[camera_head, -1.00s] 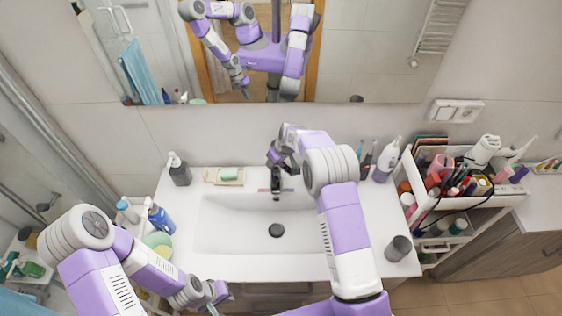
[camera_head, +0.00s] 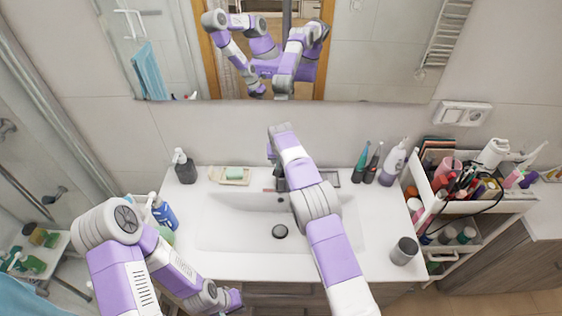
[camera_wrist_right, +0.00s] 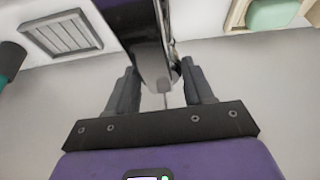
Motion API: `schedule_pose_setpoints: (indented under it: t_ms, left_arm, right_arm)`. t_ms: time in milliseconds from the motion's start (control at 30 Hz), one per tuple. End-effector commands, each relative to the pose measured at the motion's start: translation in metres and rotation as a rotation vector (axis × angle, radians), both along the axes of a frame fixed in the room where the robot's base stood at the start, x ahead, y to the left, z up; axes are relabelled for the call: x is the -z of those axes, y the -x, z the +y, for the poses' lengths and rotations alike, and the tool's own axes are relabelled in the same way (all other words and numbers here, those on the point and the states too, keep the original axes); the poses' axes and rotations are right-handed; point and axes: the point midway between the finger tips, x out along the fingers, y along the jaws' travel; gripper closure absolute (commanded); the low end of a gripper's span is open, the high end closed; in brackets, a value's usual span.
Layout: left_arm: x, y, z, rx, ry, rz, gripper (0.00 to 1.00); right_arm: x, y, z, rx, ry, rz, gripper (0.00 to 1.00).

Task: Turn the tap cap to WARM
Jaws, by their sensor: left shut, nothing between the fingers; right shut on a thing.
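The tap (camera_head: 280,184) stands at the back of the white washbasin (camera_head: 240,240), mostly hidden in the head view behind my right forearm and wrist. In the right wrist view its dark, shiny body (camera_wrist_right: 150,45) comes down from the top between the two fingers of my right gripper (camera_wrist_right: 162,82). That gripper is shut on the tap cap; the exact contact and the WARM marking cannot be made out. My left gripper (camera_head: 234,299) is shut and empty, low in front of the basin's front edge.
A dark soap dispenser (camera_head: 184,168) and a soap dish (camera_head: 230,176) stand left of the tap. A grey cup (camera_head: 404,251) is at the front right, beside the cosmetics cart (camera_head: 455,215). A drain grate (camera_wrist_right: 62,38) shows in the wrist view.

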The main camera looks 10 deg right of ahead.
Motion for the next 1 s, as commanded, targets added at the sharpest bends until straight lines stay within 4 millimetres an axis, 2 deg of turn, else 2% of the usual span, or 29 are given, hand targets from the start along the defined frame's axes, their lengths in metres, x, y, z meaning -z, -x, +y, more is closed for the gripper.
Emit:
schedule_pose_setpoints:
  t_ms: [200,567,600,733,1000]
  left_arm:
    - [0.0039,0.0002,0.0,0.0,0.0,0.0,1.0]
    - [0.0037,0.0001,0.0,0.0,0.0,0.0,1.0]
    - [0.0037,0.0,0.0,0.0,0.0,0.0,1.0]
    - [0.0037,0.0001,0.0,0.0,0.0,0.0,1.0]
    - [0.0038,0.0,-0.0001,0.0,0.0,0.0,1.0]
  right_arm:
    - [-0.0001,0.0013,-0.0099,0.047,0.0,-0.002,1.0]
    - [-0.0005,0.0012,-0.0104,0.051,-0.001,-0.003,1.0]
    - [-0.0006,0.0011,-0.0103,0.051,-0.001,-0.003,0.44]
    - [-0.0004,0.0012,-0.0104,0.051,-0.001,-0.003,0.24]
    - [-0.0006,0.0014,-0.0104,0.051,-0.001,-0.002,0.23]
